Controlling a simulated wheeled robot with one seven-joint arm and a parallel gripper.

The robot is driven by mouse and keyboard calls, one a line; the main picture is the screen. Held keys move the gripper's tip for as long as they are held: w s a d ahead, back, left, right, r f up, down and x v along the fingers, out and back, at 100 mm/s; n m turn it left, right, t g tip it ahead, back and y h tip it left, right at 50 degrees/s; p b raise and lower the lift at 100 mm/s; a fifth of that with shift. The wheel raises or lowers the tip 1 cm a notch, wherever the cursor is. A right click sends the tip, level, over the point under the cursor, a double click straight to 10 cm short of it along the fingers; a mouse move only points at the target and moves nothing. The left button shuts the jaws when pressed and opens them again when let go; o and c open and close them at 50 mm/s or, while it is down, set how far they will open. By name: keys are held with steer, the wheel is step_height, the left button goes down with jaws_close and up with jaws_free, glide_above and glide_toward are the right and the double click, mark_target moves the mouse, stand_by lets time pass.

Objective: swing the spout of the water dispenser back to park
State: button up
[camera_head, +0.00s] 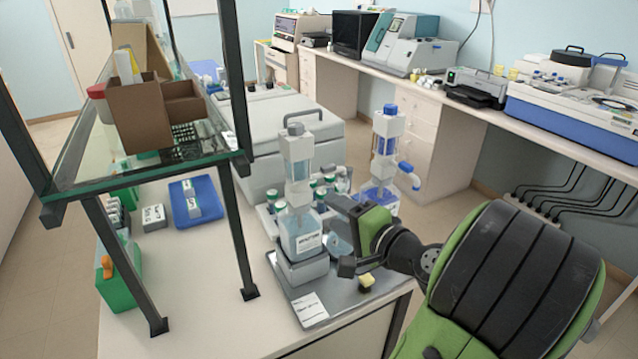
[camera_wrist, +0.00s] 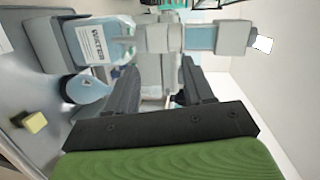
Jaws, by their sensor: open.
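The water dispenser (camera_head: 297,158) stands upright on the grey tray, with a clear bottle below, a pale blue column and a grey cap. In the wrist view the dispenser (camera_wrist: 205,38) lies sideways across the top, and its bottle label reads WATER. My gripper (camera_head: 342,232) is open, just right of the bottle. In the wrist view its two fingers (camera_wrist: 160,80) are spread below the dispenser's upper neck, with pale grey shapes seen between them. I cannot make out the spout clearly; in the head view my gripper covers part of that area.
A second dispenser (camera_head: 388,135) with a blue cap and blue spout stands behind, to the right. A yellow block (camera_head: 366,281) lies on the tray (camera_head: 327,280) near my gripper. Several small bottles stand behind the dispenser. A glass shelf (camera_head: 90,165) on dark posts rises at left.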

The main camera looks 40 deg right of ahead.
mark_target(330, 172)
steer(key=s+d+r+m+t+h, duration=0.1)
steer(key=s+d+m+h, duration=0.2)
steer(key=s+d, duration=0.1)
steer(key=x, duration=0.5)
steer(key=p+x, duration=0.1)
steer(key=x, duration=1)
steer(key=shift+w+r, duration=0.1)
steer(key=shift+r, duration=0.3)
jaws_close()
